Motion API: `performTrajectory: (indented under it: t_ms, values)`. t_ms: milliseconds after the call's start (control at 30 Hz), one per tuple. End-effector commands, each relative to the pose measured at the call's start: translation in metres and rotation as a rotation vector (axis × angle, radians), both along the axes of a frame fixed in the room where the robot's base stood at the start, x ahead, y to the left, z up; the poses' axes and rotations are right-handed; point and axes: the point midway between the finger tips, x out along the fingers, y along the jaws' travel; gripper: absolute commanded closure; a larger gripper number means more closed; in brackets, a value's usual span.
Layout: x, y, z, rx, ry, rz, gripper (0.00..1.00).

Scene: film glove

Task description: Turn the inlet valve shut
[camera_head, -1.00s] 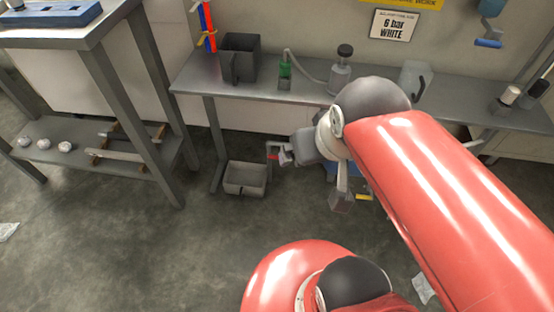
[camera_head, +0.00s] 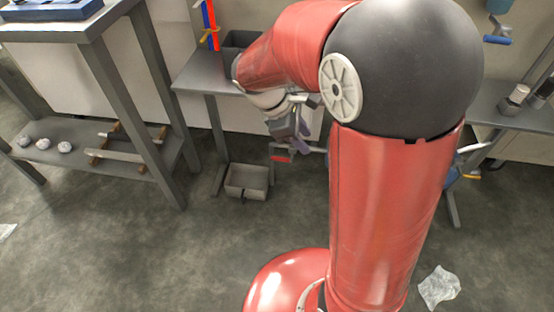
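I cannot tell from a label which valve is the inlet valve. A small red lever (camera_head: 282,158) shows under the bench, by a grey pipe. A blue handle (camera_head: 497,40) is on the wall at the upper right, and a yellow handle (camera_head: 472,177) shows low at the right, partly behind my arm. My gripper (camera_head: 301,144) points down just above and right of the red lever. Whether it touches the lever is unclear. Its fingers are small and partly hidden, so their opening does not show.
The steel bench (camera_head: 200,75) is largely covered by my arm. A table with a lower shelf (camera_head: 85,150) stands left. Crumpled plastic (camera_head: 438,287) lies on the open floor at right.

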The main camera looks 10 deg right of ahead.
Motion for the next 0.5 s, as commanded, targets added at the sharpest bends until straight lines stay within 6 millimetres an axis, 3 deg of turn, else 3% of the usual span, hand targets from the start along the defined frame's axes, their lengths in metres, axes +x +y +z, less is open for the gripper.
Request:
performTrajectory:
  t_ms: [33,500]
  values:
    - [0.012,0.003,-0.02,-0.057,0.082,0.083,0.64]
    - [0.098,0.036,-0.156,-0.565,0.796,0.755,0.64]
